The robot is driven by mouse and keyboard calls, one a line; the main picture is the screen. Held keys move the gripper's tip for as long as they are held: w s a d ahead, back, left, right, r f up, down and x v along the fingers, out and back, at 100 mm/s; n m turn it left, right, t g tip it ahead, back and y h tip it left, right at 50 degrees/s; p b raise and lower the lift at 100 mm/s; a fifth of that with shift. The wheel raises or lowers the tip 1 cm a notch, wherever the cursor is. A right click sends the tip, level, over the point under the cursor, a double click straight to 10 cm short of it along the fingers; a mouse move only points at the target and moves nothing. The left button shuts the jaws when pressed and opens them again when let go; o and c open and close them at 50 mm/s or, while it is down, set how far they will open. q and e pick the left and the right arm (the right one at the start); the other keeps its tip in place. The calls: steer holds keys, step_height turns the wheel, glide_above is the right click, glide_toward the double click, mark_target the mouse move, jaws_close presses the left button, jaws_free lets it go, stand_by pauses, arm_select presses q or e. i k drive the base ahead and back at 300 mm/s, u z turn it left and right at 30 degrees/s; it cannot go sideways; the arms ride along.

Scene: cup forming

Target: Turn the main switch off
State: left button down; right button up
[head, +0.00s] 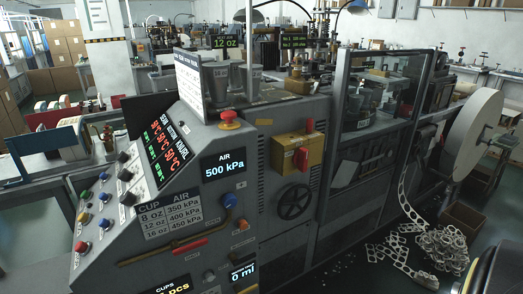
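A yellow box (285,154) with a red handle (301,158) is mounted on the grey machine front, right of the AIR display, and looks like the main switch. The handle looks upright, but its markings are too small to read. A smaller red part (310,126) sticks up at the box's top right. Neither of my grippers shows in the head view, and nothing covers the switch.
A black handwheel (294,202) sits below the box. A large reel (473,135) and scrap strip (440,248) are at right.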

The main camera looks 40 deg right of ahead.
mark_target(300, 159)
steer(key=z, duration=0.3)
steer(key=i, duration=0.9)
steer(key=z, duration=0.75)
